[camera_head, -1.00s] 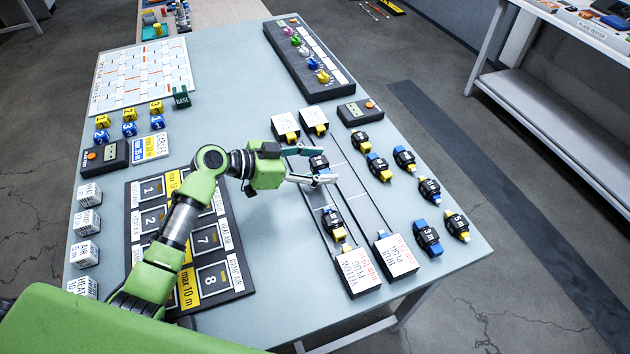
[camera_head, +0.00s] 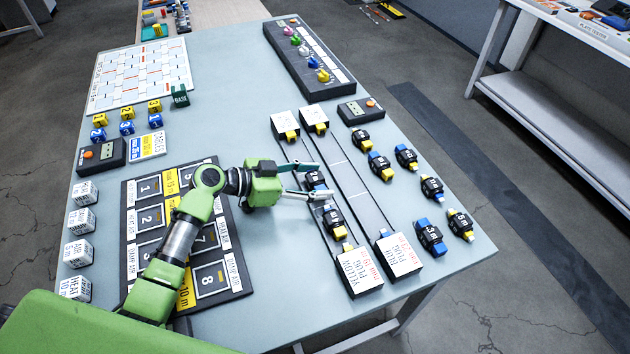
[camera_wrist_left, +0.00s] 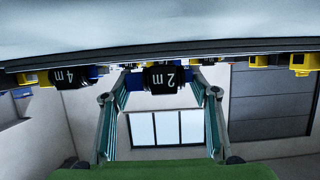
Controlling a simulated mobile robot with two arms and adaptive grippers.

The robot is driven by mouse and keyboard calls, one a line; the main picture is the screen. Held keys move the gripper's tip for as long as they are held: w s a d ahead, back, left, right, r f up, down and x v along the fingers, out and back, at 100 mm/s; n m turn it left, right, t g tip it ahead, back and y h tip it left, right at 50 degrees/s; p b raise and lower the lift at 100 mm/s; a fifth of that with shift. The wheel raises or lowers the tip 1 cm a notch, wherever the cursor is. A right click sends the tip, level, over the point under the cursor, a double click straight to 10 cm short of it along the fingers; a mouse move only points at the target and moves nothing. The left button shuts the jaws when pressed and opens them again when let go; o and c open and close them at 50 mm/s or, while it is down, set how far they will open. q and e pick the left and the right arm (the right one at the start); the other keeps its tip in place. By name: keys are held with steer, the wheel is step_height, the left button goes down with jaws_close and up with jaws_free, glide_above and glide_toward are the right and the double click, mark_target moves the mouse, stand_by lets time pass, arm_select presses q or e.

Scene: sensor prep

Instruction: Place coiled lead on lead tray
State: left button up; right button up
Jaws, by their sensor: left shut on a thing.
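My left gripper (camera_head: 318,181) is shut on a black coiled lead (camera_head: 314,180) with a blue end. In the left wrist view this lead (camera_wrist_left: 168,79) is marked "2 m" and sits between the two fingers. It is over the yellow plug lead tray (camera_head: 299,158), the left of two long dark trays. Whether it touches the tray is hard to tell. Another coiled lead (camera_head: 333,219), black with a yellow end, lies in the same tray nearer the front; it shows as "4 m" in the wrist view (camera_wrist_left: 68,77). The blue plug tray (camera_head: 355,180) beside it looks empty.
Several more coiled leads (camera_head: 381,167) lie on the table right of the trays. White labelled blocks stand at the tray ends, including the yellow plug block (camera_head: 358,273). A numbered black board (camera_head: 240,280) lies under my left arm. A knob panel (camera_head: 308,65) stands at the back.

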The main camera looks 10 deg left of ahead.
arm_select(q)
steer(key=shift+s+d+f+b, duration=0.1)
steer(key=shift+s+f+b, duration=0.25)
steer(key=shift+f, duration=0.35)
steer(key=o, duration=1.2)
steer(key=shift+f, duration=0.1)
steer(key=shift+d, duration=0.1)
steer(key=shift+r+p, duration=0.65)
steer(key=shift+p, duration=0.15)
steer(key=v, duration=0.3)
steer(key=b+v, duration=0.1)
steer(key=v, duration=0.3)
steer(key=b+v, duration=0.1)
steer(key=v, duration=0.3)
steer(key=shift+w+a+r, duration=0.1)
steer(key=shift+w+a, duration=0.15)
steer(key=shift+w, duration=0.1)
steer(key=shift+s+a+r, duration=0.25)
steer(key=shift+a+r, duration=0.05)
steer(key=shift+a, duration=0.05)
